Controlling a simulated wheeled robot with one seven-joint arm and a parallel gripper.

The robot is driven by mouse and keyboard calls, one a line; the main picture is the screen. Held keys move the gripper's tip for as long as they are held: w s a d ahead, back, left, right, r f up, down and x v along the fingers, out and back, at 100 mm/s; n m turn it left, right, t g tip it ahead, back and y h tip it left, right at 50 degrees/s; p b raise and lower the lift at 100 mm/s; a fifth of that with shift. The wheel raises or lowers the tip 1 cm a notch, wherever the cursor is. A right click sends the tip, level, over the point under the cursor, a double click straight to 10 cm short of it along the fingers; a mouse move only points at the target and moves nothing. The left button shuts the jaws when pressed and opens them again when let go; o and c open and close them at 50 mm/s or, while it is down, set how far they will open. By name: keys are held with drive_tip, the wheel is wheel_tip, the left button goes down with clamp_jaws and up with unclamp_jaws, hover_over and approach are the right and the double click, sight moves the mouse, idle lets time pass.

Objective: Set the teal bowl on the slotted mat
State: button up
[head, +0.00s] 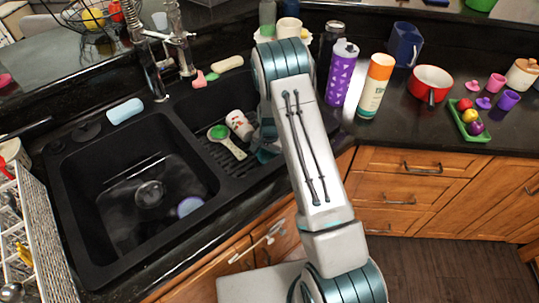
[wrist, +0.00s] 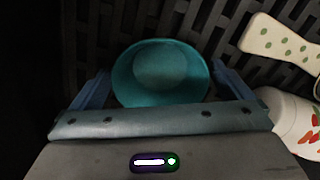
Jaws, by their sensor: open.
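The teal bowl (wrist: 160,75) sits over the dark slotted mat (wrist: 205,22) in the wrist view, upright, and appears to rest on it. My gripper (wrist: 163,88) is open, with one blue finger on each side of the bowl; I cannot tell whether either touches it. In the head view the slotted mat (head: 228,148) lies in the right basin of the sink. There my arm hides most of the gripper and bowl area; only a bit of teal shows beside the arm.
A spotted spoon rest (wrist: 272,42) and a white patterned cup (wrist: 292,118) lie close to the right of my gripper on the mat. The left basin (head: 135,205) holds a purple item. A purple tumbler (head: 342,75) and an orange-topped bottle (head: 375,88) stand on the counter.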

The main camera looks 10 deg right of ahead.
drive_tip(key=shift+r, duration=0.1)
drive_tip(key=shift+r+p, duration=0.25)
drive_tip(key=shift+p, duration=0.15)
drive_tip(key=s+r+n+b, duration=0.1)
drive_tip(key=s+r, duration=0.2)
drive_tip(key=r, duration=0.8)
drive_tip(key=s+r+n+b, duration=0.1)
drive_tip(key=s+r, duration=0.1)
drive_tip(key=r, duration=0.8)
drive_tip(key=s+r+n+t, duration=0.1)
drive_tip(key=s+r+n, duration=0.2)
drive_tip(key=s, duration=0.9)
drive_tip(key=s+r+n+t, duration=0.2)
drive_tip(key=s+r, duration=0.6)
drive_tip(key=s, duration=0.5)
drive_tip(key=shift+r+n, duration=0.25)
drive_tip(key=shift+n, duration=0.35)
drive_tip(key=shift+d, duration=0.1)
